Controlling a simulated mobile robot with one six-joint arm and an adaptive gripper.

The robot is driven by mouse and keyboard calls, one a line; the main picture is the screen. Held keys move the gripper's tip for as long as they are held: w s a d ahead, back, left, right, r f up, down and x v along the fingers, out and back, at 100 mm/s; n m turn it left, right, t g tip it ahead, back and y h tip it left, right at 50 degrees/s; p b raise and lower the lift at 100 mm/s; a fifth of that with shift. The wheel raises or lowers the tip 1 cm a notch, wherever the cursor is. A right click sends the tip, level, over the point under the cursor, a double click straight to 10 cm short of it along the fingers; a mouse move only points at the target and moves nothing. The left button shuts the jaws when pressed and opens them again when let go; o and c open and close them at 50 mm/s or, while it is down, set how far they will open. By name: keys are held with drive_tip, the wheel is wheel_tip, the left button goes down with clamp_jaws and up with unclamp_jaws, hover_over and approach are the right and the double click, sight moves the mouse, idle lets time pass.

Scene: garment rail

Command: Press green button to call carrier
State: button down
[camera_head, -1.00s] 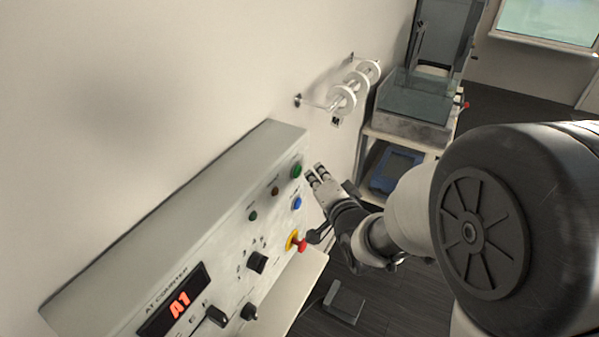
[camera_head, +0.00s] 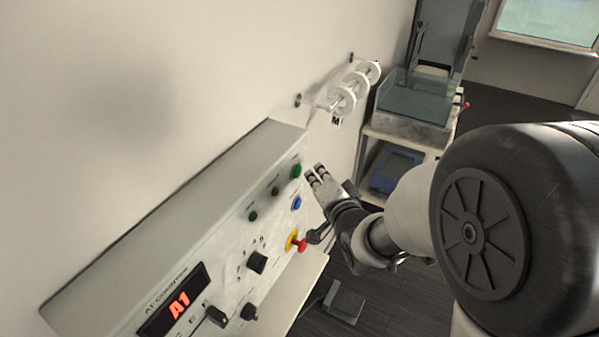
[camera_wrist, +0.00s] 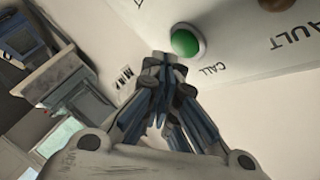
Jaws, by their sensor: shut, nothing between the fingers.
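The green button (camera_head: 296,171) sits at the upper right end of the grey control panel (camera_head: 215,215). In the wrist view the green button (camera_wrist: 187,40) is a domed cap beside the word CALL. My gripper (camera_head: 314,174) is just right of the button in the head view, its fingers pointing at the panel. In the wrist view my gripper (camera_wrist: 162,60) has its fingertips together, with nothing between them, just below and left of the button. A small gap shows between tips and button in both views; the exact distance is hard to tell.
A blue button (camera_head: 297,203) and a red emergency knob on yellow (camera_head: 299,243) lie below the green one. A small red-brown lamp (camera_head: 275,191) is to its left. A wall rail with white rings (camera_head: 343,99) and a trolley (camera_head: 412,130) stand beyond.

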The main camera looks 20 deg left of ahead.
drive_tip(key=shift+a, duration=0.1)
drive_tip(key=shift+a+b, duration=0.3)
